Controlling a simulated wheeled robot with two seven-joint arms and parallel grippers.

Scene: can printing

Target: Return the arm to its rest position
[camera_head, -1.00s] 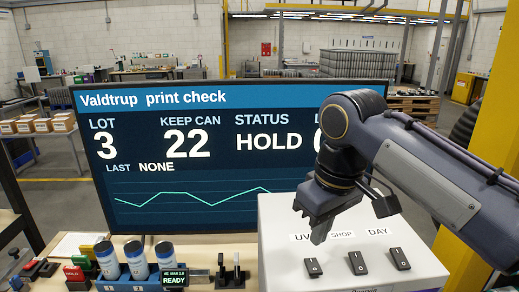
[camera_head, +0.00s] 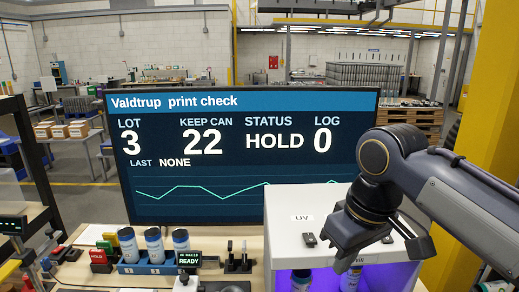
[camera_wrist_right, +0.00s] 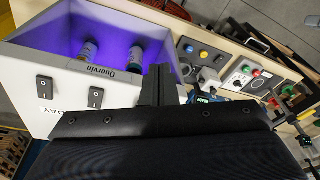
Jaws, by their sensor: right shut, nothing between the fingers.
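My right arm comes in from the right in the head view. Its dark gripper (camera_head: 343,250) is shut and empty, over the front of a white light box (camera_head: 290,220). My left gripper is not in view.
The box interior glows purple around two cans (camera_wrist_right: 88,50). Several blue-capped cans (camera_head: 153,245) stand in a blue rack (camera_head: 150,268) left of the box. A monitor (camera_head: 240,160) behind reads HOLD. A yellow post (camera_head: 490,120) rises at the right.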

